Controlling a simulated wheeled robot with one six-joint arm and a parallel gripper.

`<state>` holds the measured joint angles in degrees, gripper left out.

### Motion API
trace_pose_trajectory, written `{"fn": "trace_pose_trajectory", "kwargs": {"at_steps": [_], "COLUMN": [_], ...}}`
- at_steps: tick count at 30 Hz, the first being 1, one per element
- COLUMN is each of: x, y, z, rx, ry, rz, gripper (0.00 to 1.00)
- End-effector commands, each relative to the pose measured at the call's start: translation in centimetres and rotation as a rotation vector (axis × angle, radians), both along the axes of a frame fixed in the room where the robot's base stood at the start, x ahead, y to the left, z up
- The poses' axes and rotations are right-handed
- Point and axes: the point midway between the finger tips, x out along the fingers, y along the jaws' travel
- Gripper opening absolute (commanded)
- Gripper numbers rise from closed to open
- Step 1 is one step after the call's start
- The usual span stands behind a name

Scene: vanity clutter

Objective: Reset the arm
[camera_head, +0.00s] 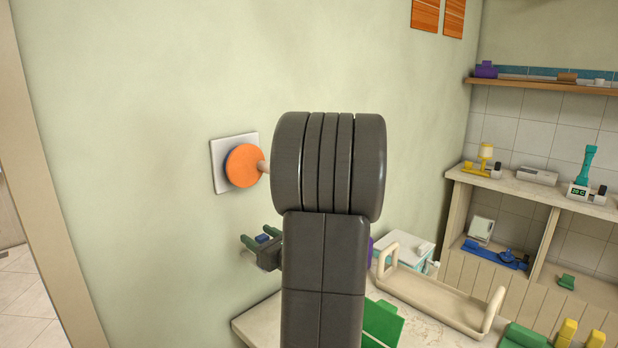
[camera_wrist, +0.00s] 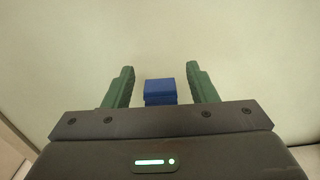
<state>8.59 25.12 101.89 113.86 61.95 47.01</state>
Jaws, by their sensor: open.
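My gripper (camera_head: 256,242) shows left of my dark arm in the head view, close to the pale green wall (camera_head: 130,130). In the wrist view my gripper (camera_wrist: 160,85) has its two green fingers spread apart. A blue block-like piece (camera_wrist: 160,90) shows between the fingers; I cannot tell whether it is part of my gripper. No other object shows between the fingertips, and plain wall fills the view beyond them. My arm's large grey links hide the middle of the head view.
An orange round knob (camera_head: 243,166) on a white plate is on the wall above my gripper. A counter (camera_head: 262,322) below right holds a beige tray (camera_head: 430,297), green things and a white box (camera_head: 405,250). Shelves (camera_head: 540,188) with small items stand at the right.

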Motion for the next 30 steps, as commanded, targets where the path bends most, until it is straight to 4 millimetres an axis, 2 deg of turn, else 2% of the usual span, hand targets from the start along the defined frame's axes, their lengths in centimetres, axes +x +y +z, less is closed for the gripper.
{"fn": "trace_pose_trajectory", "kwargs": {"at_steps": [15,24,26,30], "x": [-5.8,-8.7,-9.2,-7.7], "y": [-6.0,-8.9,-9.4,-7.7], "z": [0.0,0.0,0.0,0.1], "rx": [-0.002,-0.001,-0.001,0.0], "ry": [-0.002,-0.003,-0.001,0.0], "rz": [-0.006,-0.005,-0.005,0.003], "gripper": [0.52,0.52,0.52,0.52]}}
